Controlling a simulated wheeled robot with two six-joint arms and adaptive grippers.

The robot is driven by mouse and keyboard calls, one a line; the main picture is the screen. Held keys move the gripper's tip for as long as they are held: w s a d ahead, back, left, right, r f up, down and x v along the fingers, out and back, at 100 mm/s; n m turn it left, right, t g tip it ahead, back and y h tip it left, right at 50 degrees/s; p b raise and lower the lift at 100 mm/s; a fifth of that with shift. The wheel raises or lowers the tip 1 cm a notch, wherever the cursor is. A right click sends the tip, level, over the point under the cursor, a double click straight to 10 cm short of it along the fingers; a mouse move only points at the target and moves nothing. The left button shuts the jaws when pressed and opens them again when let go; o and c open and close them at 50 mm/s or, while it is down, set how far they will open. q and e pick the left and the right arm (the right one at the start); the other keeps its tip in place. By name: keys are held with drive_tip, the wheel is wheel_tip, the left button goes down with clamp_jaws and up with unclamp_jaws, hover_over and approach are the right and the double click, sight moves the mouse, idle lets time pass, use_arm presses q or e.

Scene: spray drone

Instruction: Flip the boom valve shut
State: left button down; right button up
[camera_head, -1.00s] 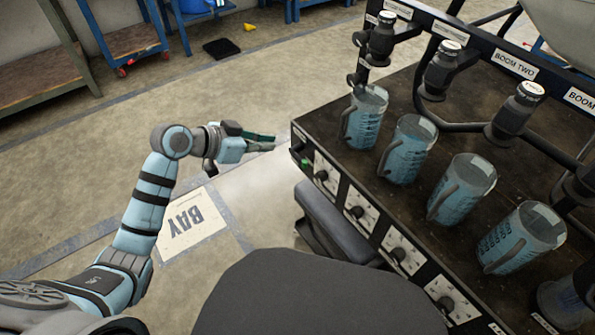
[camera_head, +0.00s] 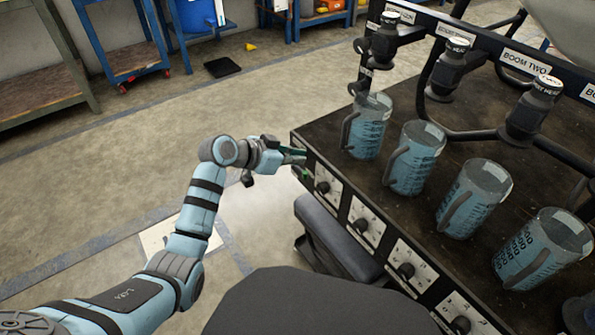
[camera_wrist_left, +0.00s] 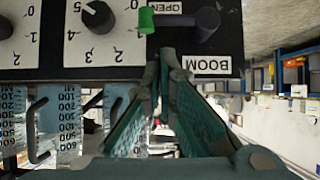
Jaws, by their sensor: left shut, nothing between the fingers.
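The boom valve shows in the left wrist view as a dark lever (camera_wrist_left: 185,20) with a green tip (camera_wrist_left: 146,20), lying across the panel beside an OPEN label, above a BOOM label (camera_wrist_left: 206,66). In the head view its green tip (camera_head: 305,175) is at the near-left corner of the bench front. My left gripper (camera_head: 303,156) is at that corner, just above the green tip in the picture, with its fingers together and nothing between them. In the left wrist view the fingertips (camera_wrist_left: 166,58) point at the panel just below the lever. I cannot tell whether they touch it. My right gripper is not in view.
Several knobs on numbered dials (camera_head: 361,226) line the bench front to the right of the valve. Several measuring jugs (camera_head: 366,125) with blue liquid stand on the bench top under black nozzles (camera_head: 447,70). A grey padded block (camera_head: 335,238) sits below.

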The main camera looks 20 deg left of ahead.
use_arm(q)
wheel_tip(320, 180, down, 2)
drive_tip(key=shift+w+d+f+b, duration=0.1)
drive_tip(key=shift+d+b, duration=0.05)
drive_tip(key=shift+b, duration=0.2)
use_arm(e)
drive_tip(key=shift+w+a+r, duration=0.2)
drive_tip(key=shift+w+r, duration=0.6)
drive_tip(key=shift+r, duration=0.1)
